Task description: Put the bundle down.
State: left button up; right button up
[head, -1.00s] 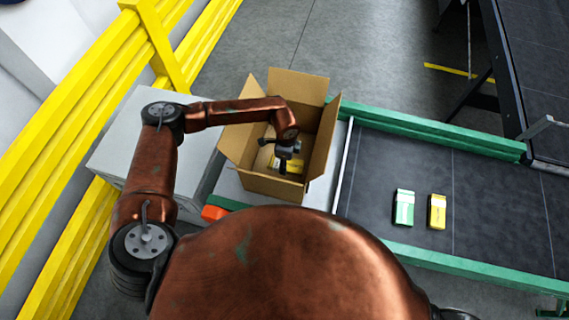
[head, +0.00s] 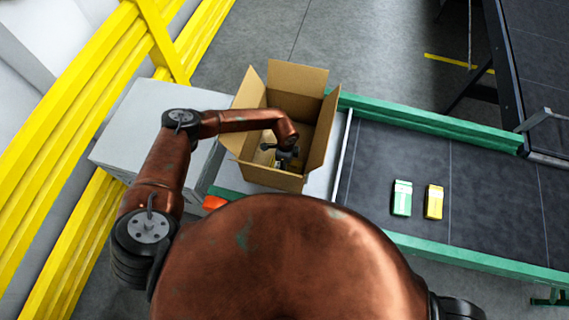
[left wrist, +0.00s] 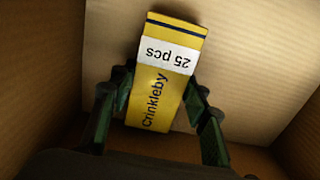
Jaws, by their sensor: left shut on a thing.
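A yellow bundle (left wrist: 160,85) with a white band reading "25 pcs" and the name "Crinkleby" shows in the left wrist view. My left gripper (left wrist: 155,105) is shut on it, one finger on each side. In the head view my left gripper (head: 283,160) is inside an open cardboard box (head: 272,181), and the bundle is mostly hidden there. Box walls and the pale box floor (left wrist: 255,85) surround the bundle in the left wrist view. I cannot tell whether the bundle touches the floor. My right gripper is not in view.
The box stands with flaps open at the end of a dark conveyor (head: 395,155) with green rails. A green bundle (head: 402,198) and another yellow bundle (head: 434,202) lie on the belt. A grey cabinet (head: 135,125) and yellow barriers (head: 70,95) are at left.

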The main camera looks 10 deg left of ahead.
pick_arm(q)
jog(key=o, duration=1.2)
jog(key=shift+f, duration=0.15)
jog(key=shift+r, duration=0.25)
notch_tip(320, 180, up, 12)
jog(key=b, duration=0.2)
jog(key=shift+b, duration=0.3)
